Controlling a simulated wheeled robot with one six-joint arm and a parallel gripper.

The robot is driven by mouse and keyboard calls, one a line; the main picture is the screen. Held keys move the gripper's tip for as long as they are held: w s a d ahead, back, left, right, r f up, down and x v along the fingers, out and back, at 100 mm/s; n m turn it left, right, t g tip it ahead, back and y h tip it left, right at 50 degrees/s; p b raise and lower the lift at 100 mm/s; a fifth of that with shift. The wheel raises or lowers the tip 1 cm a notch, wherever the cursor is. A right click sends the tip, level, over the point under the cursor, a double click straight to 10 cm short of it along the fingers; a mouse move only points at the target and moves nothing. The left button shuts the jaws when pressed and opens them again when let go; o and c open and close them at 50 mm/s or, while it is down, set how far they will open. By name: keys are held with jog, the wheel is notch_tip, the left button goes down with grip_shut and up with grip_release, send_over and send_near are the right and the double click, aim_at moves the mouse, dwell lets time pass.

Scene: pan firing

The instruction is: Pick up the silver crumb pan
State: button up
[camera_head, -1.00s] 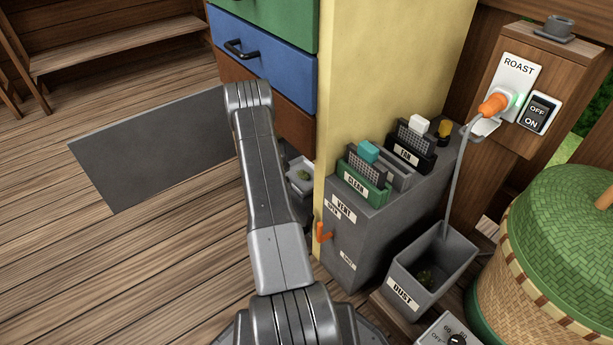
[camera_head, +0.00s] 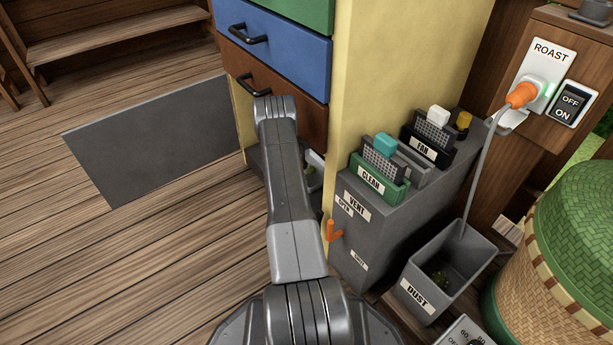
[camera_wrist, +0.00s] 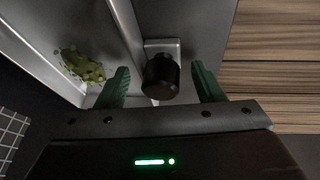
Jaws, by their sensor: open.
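The silver crumb pan (camera_wrist: 85,22) fills the upper left of the wrist view, with green crumbs (camera_wrist: 80,67) lying in it. A dark round knob (camera_wrist: 162,78) on a small light plate stands at its near wall. My gripper (camera_wrist: 160,68) is open, with one green finger on each side of the knob. I cannot tell whether either finger touches it. In the head view only a sliver of the pan (camera_head: 314,160) shows low in the cabinet, just right of my arm. My gripper is hidden there behind my arm.
A brown drawer (camera_head: 285,100) hangs above the pan, and the yellow cabinet side (camera_head: 375,75) stands to its right. A grey vent box (camera_head: 385,225) with an orange lever (camera_head: 334,231) and a dust bin (camera_head: 447,270) stand further right.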

jog(key=c, duration=1.1)
